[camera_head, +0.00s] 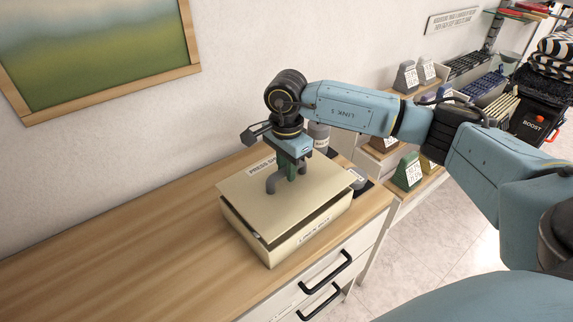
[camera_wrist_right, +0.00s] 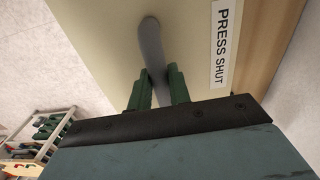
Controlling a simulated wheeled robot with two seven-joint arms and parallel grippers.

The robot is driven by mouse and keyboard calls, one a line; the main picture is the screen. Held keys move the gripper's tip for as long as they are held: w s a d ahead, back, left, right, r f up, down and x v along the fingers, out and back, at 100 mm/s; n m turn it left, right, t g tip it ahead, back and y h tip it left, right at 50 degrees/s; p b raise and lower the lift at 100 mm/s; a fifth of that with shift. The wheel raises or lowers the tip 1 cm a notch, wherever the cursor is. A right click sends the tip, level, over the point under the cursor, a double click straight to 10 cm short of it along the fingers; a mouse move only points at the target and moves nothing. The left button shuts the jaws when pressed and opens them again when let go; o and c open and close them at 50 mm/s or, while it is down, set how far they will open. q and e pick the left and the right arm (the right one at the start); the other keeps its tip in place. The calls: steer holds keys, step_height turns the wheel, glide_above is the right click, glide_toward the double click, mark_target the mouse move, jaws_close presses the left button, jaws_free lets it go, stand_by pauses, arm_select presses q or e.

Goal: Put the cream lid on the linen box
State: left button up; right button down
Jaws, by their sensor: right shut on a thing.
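The cream lid (camera_head: 312,198) lies over the top of the linen box (camera_head: 288,249), which stands on the wooden counter. A dark gap shows between lid and box along the left front side, so the lid looks slightly raised or tilted there. My right gripper (camera_head: 288,176) comes down from above, shut on the lid's grey handle. In the right wrist view the green fingers (camera_wrist_right: 160,88) sit on either side of the grey handle (camera_wrist_right: 151,42), with the lid's PRESS SHUT label (camera_wrist_right: 222,42) beside it. My left gripper is not in view.
The wooden counter (camera_head: 120,245) is clear to the left of the box. Drawers with black handles (camera_head: 325,271) are below. Shelves with weights and bins (camera_head: 408,172) are at the right, beyond my arm.

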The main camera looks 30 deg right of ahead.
steer(key=shift+f+b, duration=0.3)
steer(key=shift+f, duration=0.4)
steer(key=shift+f+b, duration=0.7)
steer(key=shift+f, duration=0.1)
stand_by(0.4)
steer(key=c, duration=1.2)
jaws_free()
step_height(320, 180, up, 14)
steer(key=shift+f, duration=0.25)
